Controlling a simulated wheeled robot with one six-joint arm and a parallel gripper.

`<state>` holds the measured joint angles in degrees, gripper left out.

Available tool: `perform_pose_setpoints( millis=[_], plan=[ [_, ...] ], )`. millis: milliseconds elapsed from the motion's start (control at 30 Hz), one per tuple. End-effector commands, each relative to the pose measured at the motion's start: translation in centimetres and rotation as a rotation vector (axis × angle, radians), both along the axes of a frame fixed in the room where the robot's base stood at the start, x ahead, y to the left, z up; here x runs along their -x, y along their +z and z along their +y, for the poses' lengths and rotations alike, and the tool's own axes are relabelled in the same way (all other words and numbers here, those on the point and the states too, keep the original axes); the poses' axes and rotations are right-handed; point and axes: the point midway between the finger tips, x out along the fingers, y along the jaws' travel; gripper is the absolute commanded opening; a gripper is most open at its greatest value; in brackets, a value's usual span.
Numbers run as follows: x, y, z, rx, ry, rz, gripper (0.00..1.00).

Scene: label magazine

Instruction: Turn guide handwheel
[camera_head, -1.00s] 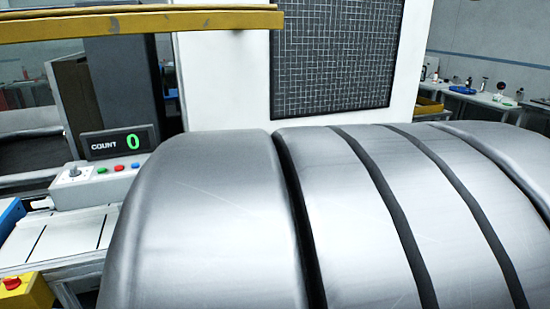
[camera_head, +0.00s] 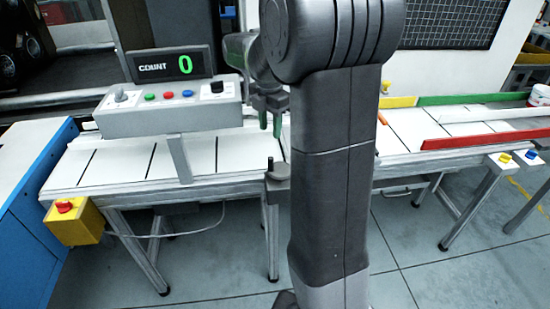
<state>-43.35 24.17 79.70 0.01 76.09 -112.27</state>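A small dark grey part with an upright black peg, which looks like the guide handwheel (camera_head: 277,174), sits at the front edge of the conveyor. Its right side is hidden behind my arm. My gripper (camera_head: 270,124) points down with green fingertips, above and slightly behind the peg in the picture. A narrow gap shows between the fingertips, with nothing seen in it. The gripper appears apart from the handwheel.
The white conveyor bed (camera_head: 120,160) runs left to right. A control box (camera_head: 170,105) with a COUNT display reading 0 (camera_head: 170,64) stands left of my gripper. A yellow box with a red button (camera_head: 72,220) is at the front left. Red (camera_head: 485,138) and green (camera_head: 470,99) rails lie right.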

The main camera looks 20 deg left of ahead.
Motion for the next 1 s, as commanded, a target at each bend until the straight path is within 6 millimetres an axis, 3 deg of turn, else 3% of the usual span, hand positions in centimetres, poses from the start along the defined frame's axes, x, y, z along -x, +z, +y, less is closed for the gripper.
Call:
perform_pose_setpoints(
  millis=[400,600,800,1000],
  plan=[
    [0.1,-8.4,-0.2,0.004,-0.005,0.004,0.38],
    [0.0,-11.5,-0.2,0.003,-0.006,0.003,0.38],
    [0.0,-12.9,-0.2,0.001,-0.006,0.0,0.38],
    [0.0,-13.1,-0.1,0.0,-0.006,0.0,0.38]
  ],
)
